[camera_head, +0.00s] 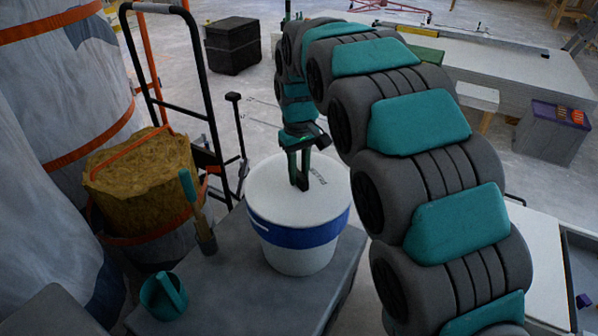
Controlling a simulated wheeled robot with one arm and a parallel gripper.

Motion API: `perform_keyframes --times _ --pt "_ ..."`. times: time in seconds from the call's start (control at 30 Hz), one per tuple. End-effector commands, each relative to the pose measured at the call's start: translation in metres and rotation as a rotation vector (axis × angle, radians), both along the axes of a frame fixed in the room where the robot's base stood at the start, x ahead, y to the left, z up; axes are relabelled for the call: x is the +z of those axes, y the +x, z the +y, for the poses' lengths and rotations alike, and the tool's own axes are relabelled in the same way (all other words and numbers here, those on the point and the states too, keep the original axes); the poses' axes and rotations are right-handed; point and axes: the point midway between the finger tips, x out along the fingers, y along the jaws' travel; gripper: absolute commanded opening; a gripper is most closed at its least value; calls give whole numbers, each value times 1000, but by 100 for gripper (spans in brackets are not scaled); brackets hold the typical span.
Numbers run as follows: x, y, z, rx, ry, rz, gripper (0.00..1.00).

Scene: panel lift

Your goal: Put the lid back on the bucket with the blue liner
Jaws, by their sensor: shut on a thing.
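A white bucket (298,262) with a blue band (290,236) round its upper part stands on a dark grey table. The blue may be the liner's edge; I cannot tell for sure. A round white lid (270,190) covers the bucket's mouth and looks roughly level. I cannot tell if it rests fully on the rim or hovers just above it. My gripper (300,182) points down over the lid's middle and is shut on the lid's grip, which the fingers mostly hide. The bucket's inside is hidden.
On the grey table (225,300), a teal cup (164,297) and a brush (196,212) stand left of the bucket. Behind them are a tub of yellow-brown material (145,185) and a black hand-truck frame (205,90). My arm fills the right.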

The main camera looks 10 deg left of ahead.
Motion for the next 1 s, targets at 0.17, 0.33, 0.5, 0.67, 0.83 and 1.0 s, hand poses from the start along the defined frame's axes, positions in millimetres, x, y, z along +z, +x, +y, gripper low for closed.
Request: perform_keyframes --times 0.17,0.33,0.5,0.67,0.83,1.0 --pt "0 0 0 0 1 -1 0" --pt "0 0 0 0 0 0 40" --pt "0 0 0 0 0 0 59" --pt "0 0 0 0 0 0 62" --pt "0 0 0 0 0 0 76" --pt "0 0 0 0 0 0 92"
